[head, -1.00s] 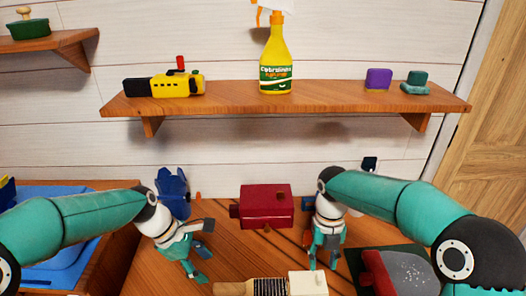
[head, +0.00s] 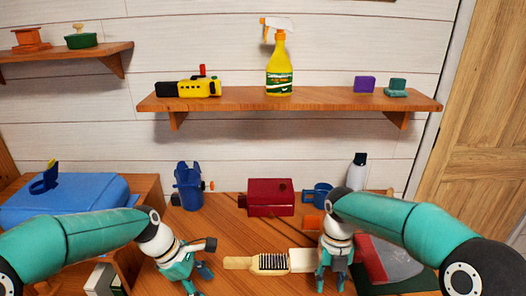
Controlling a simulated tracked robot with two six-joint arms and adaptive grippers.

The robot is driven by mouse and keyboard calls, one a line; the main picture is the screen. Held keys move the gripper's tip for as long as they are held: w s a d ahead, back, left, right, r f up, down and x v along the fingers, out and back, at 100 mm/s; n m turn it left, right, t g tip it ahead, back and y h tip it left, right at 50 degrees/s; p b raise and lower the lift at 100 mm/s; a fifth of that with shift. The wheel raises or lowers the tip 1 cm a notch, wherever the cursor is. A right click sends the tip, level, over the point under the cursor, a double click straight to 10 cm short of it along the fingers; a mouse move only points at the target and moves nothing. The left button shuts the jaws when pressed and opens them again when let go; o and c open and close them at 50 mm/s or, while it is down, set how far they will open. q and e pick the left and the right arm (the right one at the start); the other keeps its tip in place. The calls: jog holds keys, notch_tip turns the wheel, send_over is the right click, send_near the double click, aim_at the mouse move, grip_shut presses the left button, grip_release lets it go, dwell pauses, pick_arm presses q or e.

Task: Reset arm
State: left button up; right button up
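My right gripper (head: 332,283) points down over the wooden table (head: 222,225), in front of the white block-like end (head: 303,260) of a brush (head: 262,263). Its two fingers are apart, with nothing visible between them. My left gripper (head: 199,283) hangs low over the table's left part, left of the brush. Its fingers are spread and look empty. Both teal arms reach in from the sides with bent wrists.
A dark red box (head: 270,197), a blue device (head: 188,185), a blue mug (head: 318,194) and a dark-capped bottle (head: 357,172) stand behind. A blue case (head: 65,197) lies left. The wall shelf (head: 300,99) holds a yellow spray bottle (head: 279,68).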

jog(key=s+d+f+g, duration=0.2)
jog(key=s+d+f, duration=0.1)
jog(key=s+f, duration=0.3)
pick_arm(q)
jog(key=s+d+f+m, duration=0.1)
jog(key=s+f+m, duration=0.7)
jog(key=f, duration=0.4)
jog(key=s+d+f+m+y, duration=0.1)
jog(key=s+f+m, duration=0.7)
jog(key=s+f, duration=0.3)
notch_tip(320, 180, down, 2)
jog(key=shift+s+t, duration=0.15)
jog(key=shift+t, duration=0.15)
pick_arm(e)
jog(key=s+a+f+n+t+y, duration=0.2)
jog(key=s+f+n, duration=0.5)
jog(key=n, duration=1)
jog(key=s+a+f+n+t+y, duration=0.2)
jog(key=s+a+f+n, duration=0.3)
jog(key=f+n, duration=0.6)
jog(key=s+n, duration=0.2)
jog(key=n, duration=0.4)
jog(key=shift+s, duration=0.25)
jog(key=shift+f, duration=0.15)
